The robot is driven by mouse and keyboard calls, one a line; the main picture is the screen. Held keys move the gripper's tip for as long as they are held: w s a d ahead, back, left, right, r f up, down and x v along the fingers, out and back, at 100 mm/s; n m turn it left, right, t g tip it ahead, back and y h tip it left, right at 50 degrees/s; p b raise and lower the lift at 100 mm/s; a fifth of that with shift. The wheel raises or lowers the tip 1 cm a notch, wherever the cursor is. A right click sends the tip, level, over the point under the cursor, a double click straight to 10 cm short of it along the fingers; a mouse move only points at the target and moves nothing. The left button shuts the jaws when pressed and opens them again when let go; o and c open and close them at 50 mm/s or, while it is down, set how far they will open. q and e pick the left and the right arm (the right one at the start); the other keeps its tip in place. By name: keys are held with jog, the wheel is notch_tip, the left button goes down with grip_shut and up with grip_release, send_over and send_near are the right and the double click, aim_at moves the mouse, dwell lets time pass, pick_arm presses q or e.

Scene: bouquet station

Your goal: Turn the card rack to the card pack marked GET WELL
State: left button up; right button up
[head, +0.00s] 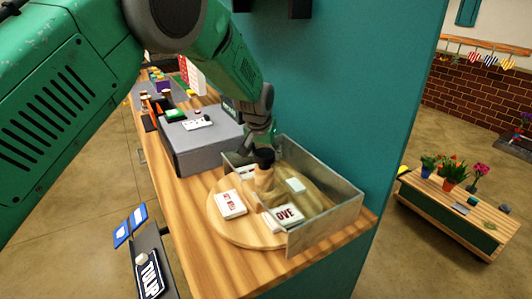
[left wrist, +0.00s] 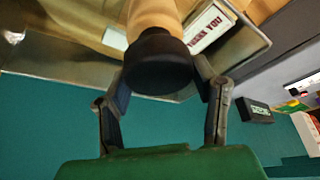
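The card rack is a round wooden turntable (head: 245,238) with a central post under a black cap (head: 264,157). Its front pack reads "OVE" (head: 288,217), the first letter being hidden. A pack with small red lettering (head: 229,204) lies at its left; I cannot read it. A white block (head: 296,185) shows farther back. In the left wrist view, a pack reads THANK YOU (left wrist: 208,28). No GET WELL marking is legible. My left gripper (head: 259,140) is at the cap, its fingers spread on either side of the cap (left wrist: 158,62); contact is unclear. My right gripper is out of view.
A grey metal guard (head: 325,222) walls the turntable's right and back. A teal wall (head: 335,90) rises behind it. A grey box (head: 205,147) stands close at the left. A TULIP sign (head: 149,275) is off the counter's front edge. Potted flowers stand on a bench (head: 450,208) at right.

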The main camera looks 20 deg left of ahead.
pick_arm(q)
jog(key=o, duration=0.4)
jog(key=shift+s+d+f, duration=0.1)
jog(key=shift+s+f, duration=0.3)
jog(key=shift+r, duration=0.2)
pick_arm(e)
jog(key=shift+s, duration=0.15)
pick_arm(q)
jog(key=shift+r, duration=0.3)
jog(key=v, duration=1.1)
jog(key=shift+r, duration=0.15)
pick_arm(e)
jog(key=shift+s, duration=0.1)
